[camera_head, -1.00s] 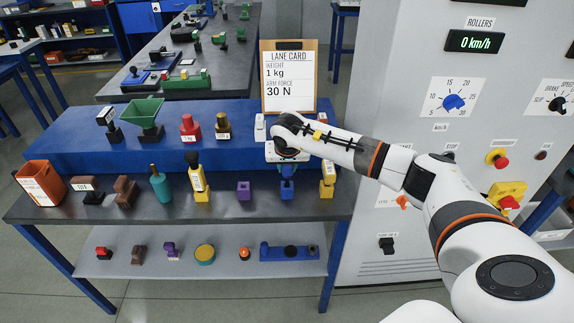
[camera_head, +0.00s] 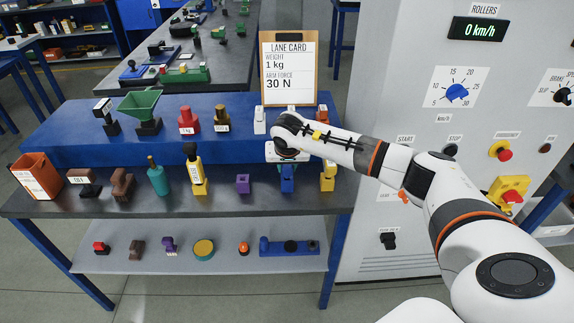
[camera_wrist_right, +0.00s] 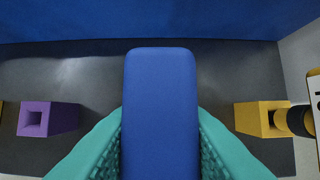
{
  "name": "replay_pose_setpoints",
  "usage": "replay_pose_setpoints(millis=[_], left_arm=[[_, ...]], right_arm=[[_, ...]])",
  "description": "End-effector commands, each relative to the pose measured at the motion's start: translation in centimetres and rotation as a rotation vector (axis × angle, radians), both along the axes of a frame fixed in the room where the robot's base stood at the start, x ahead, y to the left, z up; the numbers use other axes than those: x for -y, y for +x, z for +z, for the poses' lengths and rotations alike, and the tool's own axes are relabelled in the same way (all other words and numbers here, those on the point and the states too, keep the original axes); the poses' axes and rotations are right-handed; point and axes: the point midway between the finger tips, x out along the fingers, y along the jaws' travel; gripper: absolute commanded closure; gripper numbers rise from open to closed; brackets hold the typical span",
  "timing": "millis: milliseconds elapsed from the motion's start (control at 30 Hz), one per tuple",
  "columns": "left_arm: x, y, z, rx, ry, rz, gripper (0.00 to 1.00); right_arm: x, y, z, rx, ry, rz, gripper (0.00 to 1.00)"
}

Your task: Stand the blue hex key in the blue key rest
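The blue hex key (camera_wrist_right: 160,110) fills the middle of the right wrist view as a rounded blue block. The teal fingers of my right gripper (camera_wrist_right: 160,145) press on it from both sides. In the head view my right gripper (camera_head: 287,160) is over the front table, with blue (camera_head: 287,184) showing right below it. The key and the blue key rest overlap there, and I cannot tell how far the key is inside the rest. The rest is hidden in the wrist view. My left gripper is not in view.
An empty purple rest (camera_head: 243,184) stands left of the gripper, and a yellow rest (camera_head: 327,182) with a piece in it stands right. Behind is a raised blue shelf (camera_head: 230,145) with a lane card (camera_head: 289,75). A tester cabinet (camera_head: 400,110) stands at the right.

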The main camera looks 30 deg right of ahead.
Motion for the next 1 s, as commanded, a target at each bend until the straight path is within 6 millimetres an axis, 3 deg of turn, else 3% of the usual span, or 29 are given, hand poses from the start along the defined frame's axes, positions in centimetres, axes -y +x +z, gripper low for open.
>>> replay_pose_setpoints(millis=[33, 167, 533, 1000], left_arm=[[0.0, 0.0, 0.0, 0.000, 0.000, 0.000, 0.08], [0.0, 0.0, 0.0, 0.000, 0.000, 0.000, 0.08], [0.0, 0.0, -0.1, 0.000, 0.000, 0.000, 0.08], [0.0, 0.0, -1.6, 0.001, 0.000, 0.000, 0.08]], right_arm=[[0.0, 0.0, 0.1, 0.002, 0.001, -0.001, 0.65], [0.0, 0.0, 0.1, 0.001, 0.000, -0.001, 0.46], [-0.1, -0.2, 0.6, 0.000, -0.001, 0.000, 0.46], [-1.9, -3.2, 8.9, 0.004, -0.001, 0.001, 0.46]])
